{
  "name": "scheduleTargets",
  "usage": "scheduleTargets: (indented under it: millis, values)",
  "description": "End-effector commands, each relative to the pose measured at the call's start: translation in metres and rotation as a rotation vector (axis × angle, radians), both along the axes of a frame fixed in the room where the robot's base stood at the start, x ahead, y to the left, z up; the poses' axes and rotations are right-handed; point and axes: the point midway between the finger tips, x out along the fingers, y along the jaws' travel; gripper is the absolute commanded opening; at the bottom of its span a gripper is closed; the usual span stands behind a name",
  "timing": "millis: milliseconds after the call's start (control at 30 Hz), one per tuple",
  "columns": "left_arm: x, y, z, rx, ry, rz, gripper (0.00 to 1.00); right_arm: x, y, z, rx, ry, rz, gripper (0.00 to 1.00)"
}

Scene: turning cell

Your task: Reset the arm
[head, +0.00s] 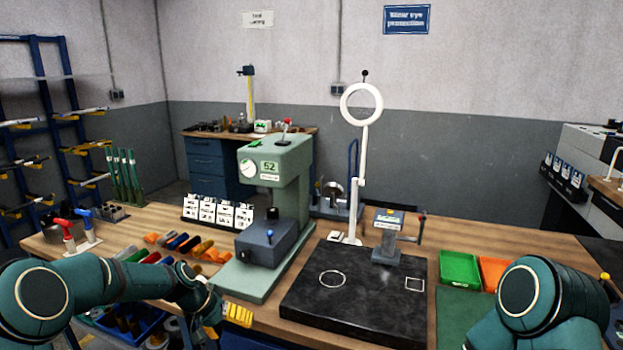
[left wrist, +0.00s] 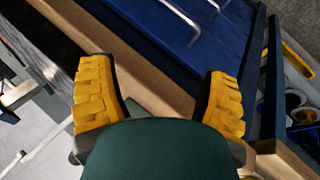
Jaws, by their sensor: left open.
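My left arm (head: 110,285) comes in from the left over the front of the workbench. My left gripper (head: 238,314) has yellow finger pads and hangs at the bench's front edge, left of the black plate. In the left wrist view its two yellow fingers (left wrist: 160,100) are spread wide with nothing between them. My right arm (head: 545,300) shows at the lower right as green links. The right gripper does not show in either view.
A green press (head: 275,170) stands mid-bench, just beyond my left gripper. A black plate (head: 350,310) carries a small vise-like fixture (head: 388,235); a white ring lamp (head: 361,103) stands behind. Green (head: 459,268) and orange (head: 493,272) trays lie right. Coloured handles (head: 178,242) lie left.

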Motion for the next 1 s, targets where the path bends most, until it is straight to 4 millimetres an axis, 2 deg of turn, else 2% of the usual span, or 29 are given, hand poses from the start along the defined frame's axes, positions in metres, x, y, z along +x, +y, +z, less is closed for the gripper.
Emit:
scheduleTargets:
  millis: [33, 100, 167, 300, 400, 500, 600, 733, 1000]
  values:
    - [-0.018, -0.016, -0.026, 0.016, 0.027, 0.009, 0.76, 0.0, 0.0, 0.0, 0.0, 0.0, 0.0, 0.52]
    - [-0.044, -0.033, -0.057, 0.045, 0.05, 0.036, 0.76, 0.0, 0.0, 0.0, 0.0, 0.0, 0.0, 0.52]
    - [-0.07, -0.046, -0.082, 0.069, 0.067, 0.058, 0.76, 0.0, 0.0, 0.0, 0.0, 0.0, 0.0, 0.52]
    - [-0.138, -0.071, -0.127, 0.119, 0.093, 0.103, 0.76, 0.0, 0.0, 0.0, 0.0, 0.0, 0.0, 0.52]
    - [-0.189, -0.083, -0.147, 0.144, 0.105, 0.131, 0.76, 0.0, 0.0, 0.0, 0.0, 0.0, 0.0, 0.52]
    - [-0.232, -0.09, -0.156, 0.16, 0.109, 0.153, 0.76, 0.0, 0.0, 0.0, 0.0, 0.0, 0.0, 0.52]
    - [-0.262, -0.093, -0.158, 0.168, 0.111, 0.17, 0.76, 0.0, 0.0, 0.0, 0.0, 0.0, 0.0, 0.52]
    - [-0.282, -0.095, -0.158, 0.172, 0.109, 0.183, 0.76, 0.0, 0.0, 0.0, 0.0, 0.0, 0.0, 0.52]
    - [-0.285, -0.095, -0.158, 0.172, 0.107, 0.187, 0.76, 0.0, 0.0, 0.0, 0.0, 0.0, 0.0, 0.52]
